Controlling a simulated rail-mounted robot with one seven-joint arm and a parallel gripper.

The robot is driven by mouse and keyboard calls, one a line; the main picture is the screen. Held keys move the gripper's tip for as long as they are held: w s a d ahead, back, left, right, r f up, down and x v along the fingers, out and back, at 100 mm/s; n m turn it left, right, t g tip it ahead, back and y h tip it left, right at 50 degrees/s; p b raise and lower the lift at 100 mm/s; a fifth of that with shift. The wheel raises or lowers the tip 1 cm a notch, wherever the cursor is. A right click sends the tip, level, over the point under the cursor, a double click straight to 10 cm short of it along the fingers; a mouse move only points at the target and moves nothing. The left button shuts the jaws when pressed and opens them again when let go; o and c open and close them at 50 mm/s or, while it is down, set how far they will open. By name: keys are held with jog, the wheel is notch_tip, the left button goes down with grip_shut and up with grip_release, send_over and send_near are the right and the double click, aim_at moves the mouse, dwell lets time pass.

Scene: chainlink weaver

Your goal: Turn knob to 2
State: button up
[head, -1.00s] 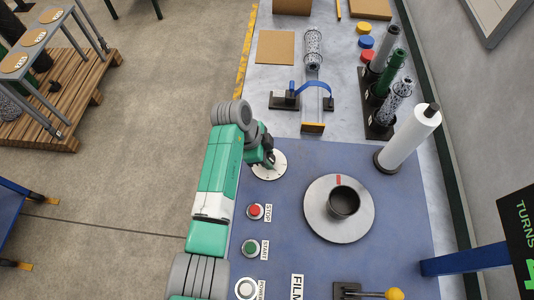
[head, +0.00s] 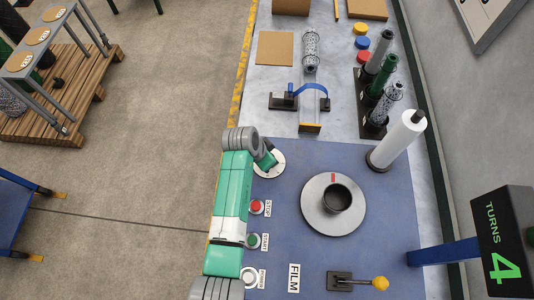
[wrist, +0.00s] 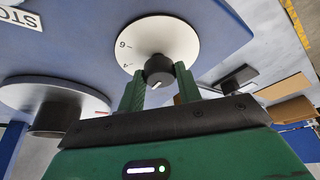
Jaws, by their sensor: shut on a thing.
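The knob (wrist: 159,68) is small and dark grey, with a white mark on its face. It sits at the middle of a round white dial plate (wrist: 180,38), which also shows in the head view (head: 279,163). My gripper (wrist: 160,82) is shut on the knob, one green finger on each side. In the wrist view two printed numerals show at the plate's left; one looks like a 6, the other is too small to read surely. The rest of the scale is hidden or unclear. In the head view my gripper (head: 268,161) covers the knob.
A black display (head: 503,245) reads TURNS 4 in green. Red STOP (head: 257,207) and green START (head: 253,241) buttons lie nearer on the blue panel. A turntable (head: 318,222) with a dark cup-like core stands to the right. A yellow-knobbed lever (head: 380,283) is at the front.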

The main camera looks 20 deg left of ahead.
jog(key=shift+n, duration=0.3)
dwell(0.4)
jog(key=o, duration=1)
jog(key=shift+c, duration=0.2)
jog(key=p+v, duration=0.1)
jog(key=v, duration=0.7)
jog(key=shift+d, duration=0.15)
